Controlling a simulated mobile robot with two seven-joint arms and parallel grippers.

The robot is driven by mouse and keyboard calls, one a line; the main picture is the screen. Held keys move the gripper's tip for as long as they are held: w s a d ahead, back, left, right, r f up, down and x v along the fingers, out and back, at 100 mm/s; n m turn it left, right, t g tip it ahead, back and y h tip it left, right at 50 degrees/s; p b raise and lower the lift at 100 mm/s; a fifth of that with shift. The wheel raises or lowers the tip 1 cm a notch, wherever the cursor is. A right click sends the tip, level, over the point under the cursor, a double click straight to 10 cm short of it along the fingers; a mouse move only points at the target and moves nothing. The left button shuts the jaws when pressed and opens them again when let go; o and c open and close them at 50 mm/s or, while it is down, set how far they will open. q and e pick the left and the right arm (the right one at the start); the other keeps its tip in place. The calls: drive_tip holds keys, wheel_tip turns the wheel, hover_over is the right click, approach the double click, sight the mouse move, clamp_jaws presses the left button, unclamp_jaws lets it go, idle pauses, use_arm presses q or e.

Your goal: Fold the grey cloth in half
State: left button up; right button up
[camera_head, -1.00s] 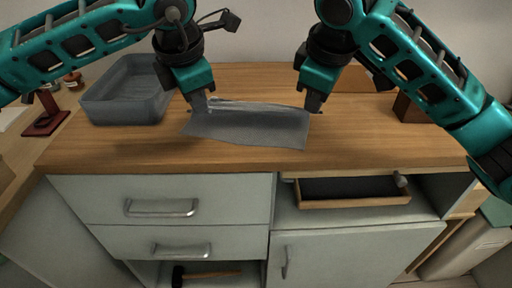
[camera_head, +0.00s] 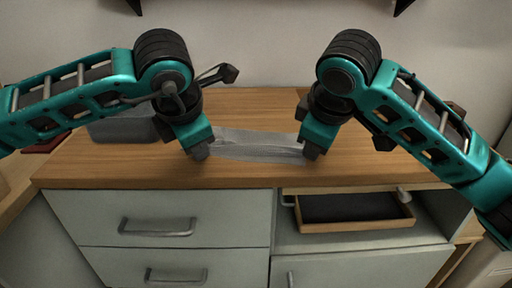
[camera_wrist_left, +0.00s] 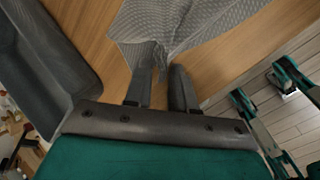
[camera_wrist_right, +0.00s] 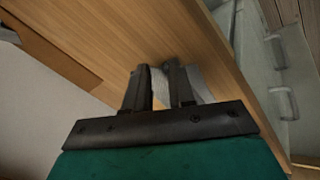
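The grey cloth (camera_head: 258,146) lies across the wooden counter between my two grippers, creased, partly hidden by them. In the left wrist view, the patterned cloth (camera_wrist_left: 180,22) narrows into a gathered point at the fingertips. My left gripper (camera_head: 200,153) is at the cloth's left near corner, its fingers close together on it. My right gripper (camera_head: 312,152) is at the right near corner. In the right wrist view, its fingers are close together and a bit of cloth (camera_wrist_right: 202,88) shows beside them. The exact pinch is hard to see there.
The wooden counter (camera_head: 130,170) has its front edge just nearer than both grippers. A grey bin (camera_head: 120,128) stands at the left, partly behind my left arm.

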use_arm(q)
drive_tip(key=o, duration=0.4)
drive_tip(key=shift+s+d, duration=0.1)
drive_tip(key=shift+d, duration=0.05)
use_arm(e)
drive_tip(key=o, duration=0.4)
drive_tip(key=shift+a, duration=0.1)
use_arm(q)
drive_tip(key=v, duration=0.3)
drive_tip(key=shift+r, duration=0.15)
use_arm(e)
drive_tip(key=v, duration=0.3)
drive_tip(key=shift+w+r, duration=0.15)
drive_tip(key=shift+r, duration=0.05)
use_arm(q)
drive_tip(key=v, duration=0.3)
drive_tip(key=s+v, duration=0.1)
drive_tip(key=v, duration=0.3)
drive_tip(key=shift+s, duration=0.1)
use_arm(e)
drive_tip(key=s+v, duration=0.1)
drive_tip(key=v, duration=0.6)
drive_tip(key=shift+s, duration=0.3)
use_arm(q)
drive_tip(key=shift+c, duration=0.5)
use_arm(e)
drive_tip(key=shift+c, duration=0.4)
